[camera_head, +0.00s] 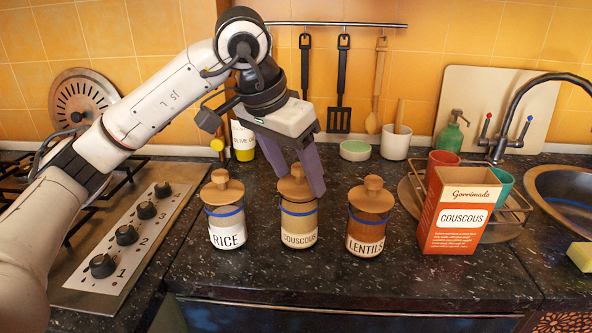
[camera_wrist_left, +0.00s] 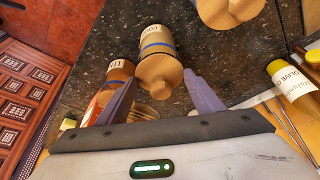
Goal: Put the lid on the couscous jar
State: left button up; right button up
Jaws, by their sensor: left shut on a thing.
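The couscous jar (camera_head: 300,238) stands between the rice jar and the lentils jar on the dark counter, label facing front. Its round wooden lid (camera_head: 295,190), with a knob, is at the jar's mouth and looks about level. My left gripper (camera_head: 305,188) comes from above and is shut on this lid. In the left wrist view, the fingertips (camera_wrist_left: 162,76) are at opposite edges of the lid (camera_wrist_left: 158,72), and the couscous jar (camera_wrist_left: 155,40) is right behind it. I cannot tell whether the lid is fully seated. My right gripper is not in view.
The rice jar (camera_head: 227,234) and lentils jar (camera_head: 366,238), both lidded, stand close on either side. An orange couscous box (camera_head: 457,212) stands to the right, near a dish rack and sink (camera_head: 562,195). The stove (camera_head: 125,240) is at left. The counter in front is clear.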

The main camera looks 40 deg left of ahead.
pick_arm(q)
jog(key=shift+f, duration=0.5)
dwell(0.4)
jog(key=o, duration=1.1)
jog(key=shift+o, duration=0.5)
jog(key=o, duration=0.4)
jog(key=shift+c, duration=0.2)
